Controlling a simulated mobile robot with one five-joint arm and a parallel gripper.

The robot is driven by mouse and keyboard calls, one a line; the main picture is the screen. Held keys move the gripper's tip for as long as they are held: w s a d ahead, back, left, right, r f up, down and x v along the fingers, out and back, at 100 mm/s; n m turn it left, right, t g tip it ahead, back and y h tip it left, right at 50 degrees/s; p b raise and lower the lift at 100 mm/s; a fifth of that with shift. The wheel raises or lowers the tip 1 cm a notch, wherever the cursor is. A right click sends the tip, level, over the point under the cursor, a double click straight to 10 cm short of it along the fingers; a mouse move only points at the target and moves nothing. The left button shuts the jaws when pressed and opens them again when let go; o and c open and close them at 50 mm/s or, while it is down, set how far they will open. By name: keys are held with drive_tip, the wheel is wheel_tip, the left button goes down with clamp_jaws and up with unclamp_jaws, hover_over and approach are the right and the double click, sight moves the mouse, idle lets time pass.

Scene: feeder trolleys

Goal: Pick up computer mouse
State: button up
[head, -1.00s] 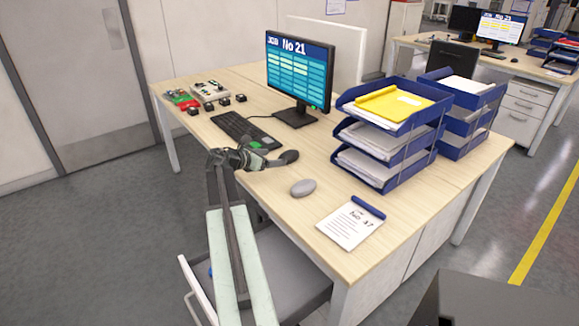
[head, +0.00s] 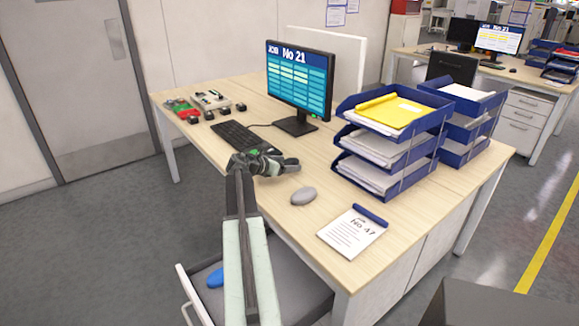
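The computer mouse (head: 303,196) is grey and rounded. It lies on the light wood desk, right of the keyboard and left of the notepad. My gripper (head: 291,165) reaches over the desk from the front, just behind and a little left of the mouse in the picture. A gap of desk shows between them, and nothing shows held in the gripper. The gripper is small and dark here, so its finger opening cannot be made out.
The keyboard (head: 249,139) and the monitor (head: 300,85) stand behind my gripper. Blue paper trays (head: 391,150) rise right of the mouse. A notepad (head: 353,232) lies at the front right. A grey chair (head: 290,285) with a blue object (head: 216,278) is at the desk's front.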

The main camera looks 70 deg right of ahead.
sight(286, 162)
drive_tip(key=c, duration=1.2)
wheel_tip(286, 162, up, 10)
drive_tip(key=p, duration=1)
drive_tip(key=shift+r, duration=0.15)
